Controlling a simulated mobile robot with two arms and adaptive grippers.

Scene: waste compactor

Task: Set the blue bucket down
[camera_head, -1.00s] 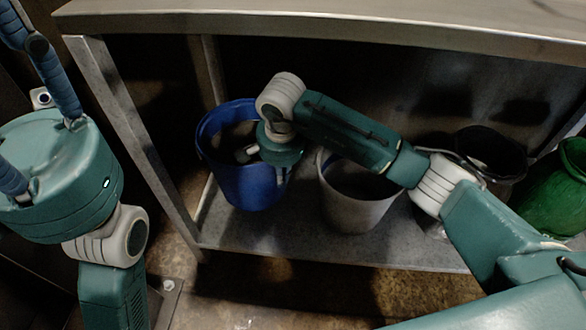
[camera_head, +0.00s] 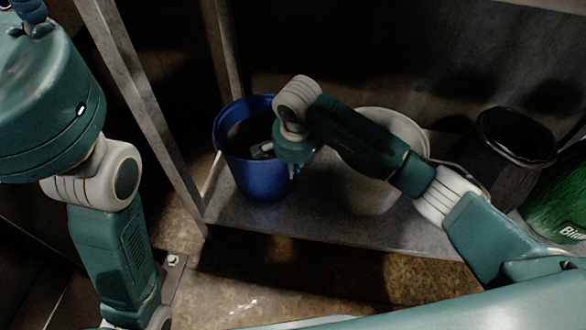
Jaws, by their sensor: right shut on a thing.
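The blue bucket (camera_head: 250,178) is upright at the left end of the low metal shelf (camera_head: 300,222). Its base looks at or very near the shelf surface; I cannot tell whether it touches. My right gripper (camera_head: 287,160) is shut on the bucket's right rim, with part of the gripper over the opening. The fingertips are mostly hidden by the wrist and the bucket wall. My left arm comes down along the left side of the picture, and its gripper is outside the view.
A white bucket (camera_head: 362,192) stands right of the blue one, partly under my right forearm. A black bucket (camera_head: 500,170) and a green container (camera_head: 555,200) stand further right. A metal table leg (camera_head: 150,110) is left of the blue bucket. Brown floor lies in front.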

